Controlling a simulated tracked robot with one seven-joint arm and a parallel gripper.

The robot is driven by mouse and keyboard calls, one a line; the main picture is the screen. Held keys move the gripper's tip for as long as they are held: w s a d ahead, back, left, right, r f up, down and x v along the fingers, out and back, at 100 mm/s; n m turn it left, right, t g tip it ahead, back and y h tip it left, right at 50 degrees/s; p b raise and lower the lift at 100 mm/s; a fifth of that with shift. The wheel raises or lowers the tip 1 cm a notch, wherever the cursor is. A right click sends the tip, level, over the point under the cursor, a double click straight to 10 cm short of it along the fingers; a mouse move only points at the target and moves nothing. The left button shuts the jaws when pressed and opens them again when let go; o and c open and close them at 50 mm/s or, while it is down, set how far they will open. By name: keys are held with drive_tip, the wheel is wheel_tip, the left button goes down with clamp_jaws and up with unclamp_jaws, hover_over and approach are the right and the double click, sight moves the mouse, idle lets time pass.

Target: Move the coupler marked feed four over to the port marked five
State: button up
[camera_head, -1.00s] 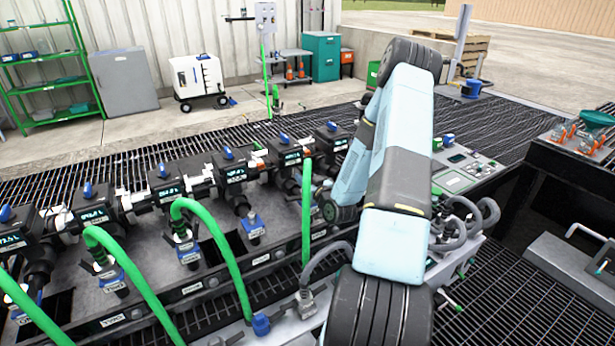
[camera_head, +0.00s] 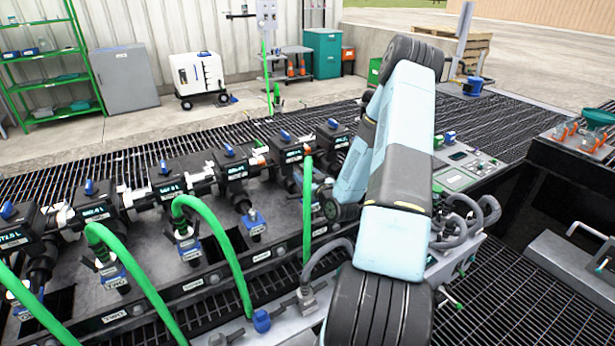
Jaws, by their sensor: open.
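My arm bends down over the right part of the manifold (camera_head: 150,225). My gripper (camera_head: 318,184) is open low at the manifold, just right of an upright green hose (camera_head: 307,215); the arm mostly hides it, and any coupler there cannot be made out. Two blue couplers with green hoses, the left one (camera_head: 113,277) and the middle one (camera_head: 188,248), sit on the manifold plate. A blue fitting (camera_head: 254,222) right of them shows no hose. Labels are too small to read surely, so I cannot tell which coupler is feed four or which port is five.
Black valve bodies with blue knobs and lit displays line the manifold's back, such as this one (camera_head: 233,163). Green hoses arch across the front. A control panel (camera_head: 460,170) stands right of the arm. Open grating (camera_head: 490,125) lies beyond.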

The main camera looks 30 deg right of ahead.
drive_tip(key=s, duration=1.3)
drive_tip(key=shift+s+d, duration=0.25)
drive_tip(key=w+a+r+n+g, duration=0.3)
drive_tip(key=w+r+g, duration=0.2)
drive_tip(key=r, duration=0.2)
drive_tip(key=s+a+r+g+h, duration=0.1)
drive_tip(key=a+r+g, duration=0.1)
drive_tip(key=r, duration=0.5)
drive_tip(key=s+a+r+g+h, duration=0.1)
drive_tip(key=s+a+r+h, duration=0.1)
drive_tip(key=r, duration=0.4)
drive_tip(key=s+a+r+m+g, duration=0.1)
drive_tip(key=s+a+r, duration=0.3)
drive_tip(key=s, duration=0.4)
drive_tip(key=s+a+r+m+g+y, duration=0.1)
drive_tip(key=s+a+r+g, duration=0.1)
drive_tip(key=s+a+r, duration=0.3)
drive_tip(key=s+a+r+m+g+y, duration=0.1)
drive_tip(key=s+a+r, duration=0.3)
drive_tip(key=s, duration=0.7)
drive_tip(key=shift+s+a+r, duration=0.3)
drive_tip(key=shift+r, duration=0.65)
